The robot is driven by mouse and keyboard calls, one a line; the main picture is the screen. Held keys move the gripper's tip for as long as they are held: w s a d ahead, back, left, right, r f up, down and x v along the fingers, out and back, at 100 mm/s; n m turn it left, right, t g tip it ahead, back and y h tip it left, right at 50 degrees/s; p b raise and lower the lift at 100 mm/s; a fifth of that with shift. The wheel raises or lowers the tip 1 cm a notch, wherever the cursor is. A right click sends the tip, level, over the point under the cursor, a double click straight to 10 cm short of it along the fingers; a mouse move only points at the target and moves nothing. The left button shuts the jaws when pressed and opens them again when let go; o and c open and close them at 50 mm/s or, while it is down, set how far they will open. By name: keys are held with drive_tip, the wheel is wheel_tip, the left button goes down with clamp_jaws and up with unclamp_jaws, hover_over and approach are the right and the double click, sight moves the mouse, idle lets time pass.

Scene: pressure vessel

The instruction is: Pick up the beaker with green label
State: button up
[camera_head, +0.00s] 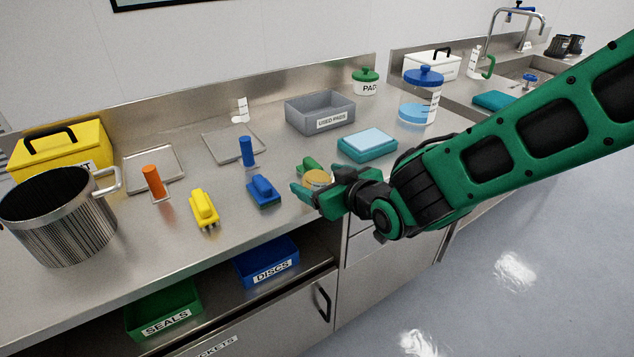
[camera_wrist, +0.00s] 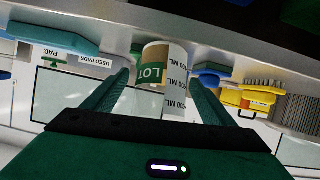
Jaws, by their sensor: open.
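The beaker (camera_wrist: 152,74) shows in the wrist view between my two fingers, with a green label reading LOT and a tan part. A white strip with ML marks (camera_wrist: 177,82) shows right beside it. In the head view the beaker (camera_head: 317,178) is seen only as a tan round top near the counter's front edge, largely hidden by my gripper (camera_head: 304,178). My gripper is open, with one finger on each side of the beaker; it also shows in the wrist view (camera_wrist: 160,86). I cannot tell whether either finger touches the beaker.
A blue tool (camera_head: 263,191) and a yellow tool (camera_head: 204,208) lie left of my gripper. A teal box (camera_head: 367,145) and a grey USED PADS bin (camera_head: 320,112) stand behind it. A large pot (camera_head: 62,225) stands far left. Bare counter lies between the tools.

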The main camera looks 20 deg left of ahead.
sight(309, 162)
drive_tip(key=shift+x, duration=0.75)
drive_tip(key=c, duration=1.3)
drive_tip(key=shift+o, duration=0.2)
drive_tip(key=shift+r, duration=0.15)
drive_tip(key=shift+r, duration=0.55)
drive_tip(key=r, duration=0.1)
drive_tip(key=s+r, duration=0.1)
drive_tip(key=r, duration=0.1)
drive_tip(key=shift+a+r, duration=0.1)
drive_tip(key=shift+r, duration=0.1)
drive_tip(key=s+a+r, duration=0.1)
drive_tip(key=s+r, duration=0.5)
drive_tip(key=s, duration=0.4)
drive_tip(key=shift+s+a, duration=0.2)
drive_tip(key=shift+s, duration=0.1)
drive_tip(key=shift+r, duration=0.1)
